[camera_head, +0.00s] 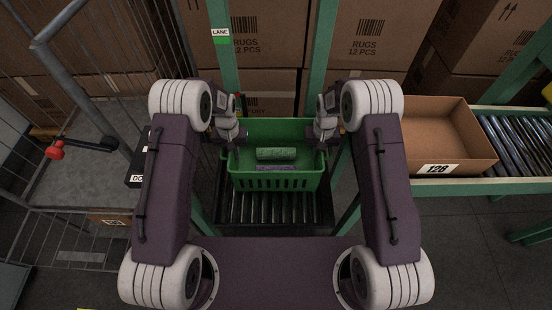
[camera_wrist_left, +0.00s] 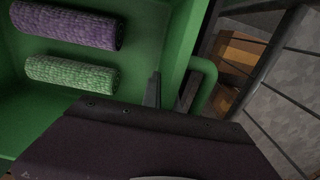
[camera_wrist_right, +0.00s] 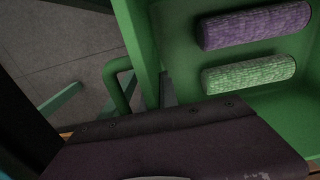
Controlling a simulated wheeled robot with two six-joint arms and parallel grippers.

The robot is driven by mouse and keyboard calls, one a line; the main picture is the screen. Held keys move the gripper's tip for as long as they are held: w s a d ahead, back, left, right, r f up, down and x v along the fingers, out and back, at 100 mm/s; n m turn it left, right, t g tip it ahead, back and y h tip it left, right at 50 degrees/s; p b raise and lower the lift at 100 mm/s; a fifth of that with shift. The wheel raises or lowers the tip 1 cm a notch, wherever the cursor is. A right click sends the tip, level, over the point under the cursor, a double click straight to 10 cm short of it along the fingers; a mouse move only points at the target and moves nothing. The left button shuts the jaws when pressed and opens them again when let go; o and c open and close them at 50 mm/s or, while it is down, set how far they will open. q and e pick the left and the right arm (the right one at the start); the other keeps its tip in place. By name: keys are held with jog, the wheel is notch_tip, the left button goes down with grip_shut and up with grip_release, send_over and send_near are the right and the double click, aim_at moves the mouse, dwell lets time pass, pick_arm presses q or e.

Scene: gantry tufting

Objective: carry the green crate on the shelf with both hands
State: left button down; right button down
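The green crate (camera_head: 278,183) sits level in front of me over the roller shelf (camera_head: 265,209). It holds a green rolled rug (camera_head: 277,154) and a purple rolled rug (camera_head: 272,168). My left gripper (camera_head: 233,140) is at its left wall and my right gripper (camera_head: 322,140) is at its right wall. In the left wrist view a grey finger shows at the crate's wall (camera_wrist_left: 181,45), beside a looped green handle (camera_wrist_left: 207,85). The right wrist view shows a finger at the opposite wall (camera_wrist_right: 141,45) and handle (camera_wrist_right: 115,80). The finger gaps are mostly hidden.
An open cardboard box (camera_head: 437,128) marked 128 stands on a roller conveyor (camera_head: 515,137) to the right. A wire cage cart (camera_head: 85,165) is at the left. Green posts (camera_head: 318,50) and stacked rug cartons (camera_head: 366,45) stand behind the crate.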

pick_arm(q)
jog(key=shift+r, duration=0.1)
pick_arm(e)
jog(key=shift+r, duration=0.1)
dwell(0.5)
